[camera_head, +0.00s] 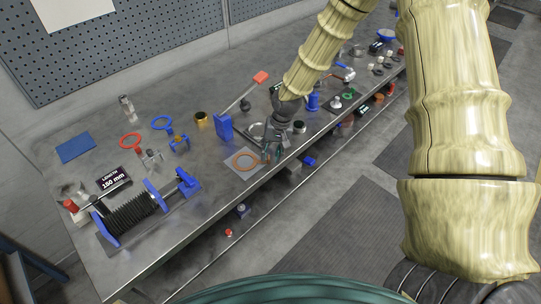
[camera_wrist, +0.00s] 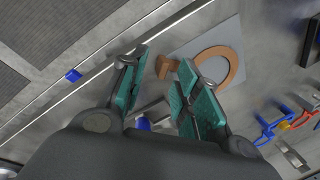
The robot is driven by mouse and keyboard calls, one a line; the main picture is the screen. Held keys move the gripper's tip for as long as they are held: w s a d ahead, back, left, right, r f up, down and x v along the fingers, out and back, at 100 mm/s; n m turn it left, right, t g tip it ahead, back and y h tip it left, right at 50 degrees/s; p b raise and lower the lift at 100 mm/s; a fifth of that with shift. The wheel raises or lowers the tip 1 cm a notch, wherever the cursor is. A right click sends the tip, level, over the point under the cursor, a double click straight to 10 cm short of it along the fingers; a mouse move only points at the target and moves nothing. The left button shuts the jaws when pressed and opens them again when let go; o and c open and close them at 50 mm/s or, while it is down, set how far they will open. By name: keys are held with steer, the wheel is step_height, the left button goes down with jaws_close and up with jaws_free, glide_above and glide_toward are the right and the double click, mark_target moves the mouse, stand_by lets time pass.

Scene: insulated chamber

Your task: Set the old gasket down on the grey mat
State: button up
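The old gasket, an orange-brown ring with a tab (camera_head: 235,162), lies flat on the grey mat (camera_head: 243,175) near the front edge of the bench. In the wrist view the gasket (camera_wrist: 237,66) sits over the mat (camera_wrist: 226,31), its tab pointing left toward my fingers. My gripper (camera_head: 270,154) is at the mat's right side. In the wrist view my gripper (camera_wrist: 162,66) has its two teal fingers apart, with the tab in or just beyond the gap. I cannot tell whether they touch it. Part of the ring is hidden behind the right finger.
A blue stand with a red-tipped lever (camera_head: 224,126) is behind the mat, and a tray (camera_head: 255,133) is close behind my gripper. A black bellows rig (camera_head: 130,216) stands to the left. The bench's front edge runs close before the mat.

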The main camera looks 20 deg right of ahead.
step_height(320, 180, up, 10)
steer(key=d, duration=0.1)
steer(key=shift+s+d+f, duration=0.2)
steer(key=shift+s+d, duration=0.15)
steer(key=shift+s, duration=0.1)
steer(key=s+a+f+n, duration=0.1)
steer(key=s+a+f, duration=0.3)
steer(key=s+f, duration=0.3)
steer(key=s+a+f+n, duration=0.1)
steer(key=s+a+f, duration=0.2)
steer(key=s+f, duration=0.5)
steer(key=s+a+f+n+h, duration=0.1)
steer(key=s+f, duration=0.3)
steer(key=s, duration=0.3)
steer(key=s+f+n+g, duration=0.1)
steer(key=s+f, duration=0.3)
steer(key=s, duration=0.3)
steer(key=s+a+f+n+h, duration=0.1)
steer(key=s+f, duration=0.3)
steer(key=s, duration=0.3)
steer(key=f+b, duration=0.4)
steer(key=shift+w+d+f+b, duration=0.15)
steer(key=shift+d+f+b, duration=0.1)
steer(key=shift+f+b, duration=0.15)
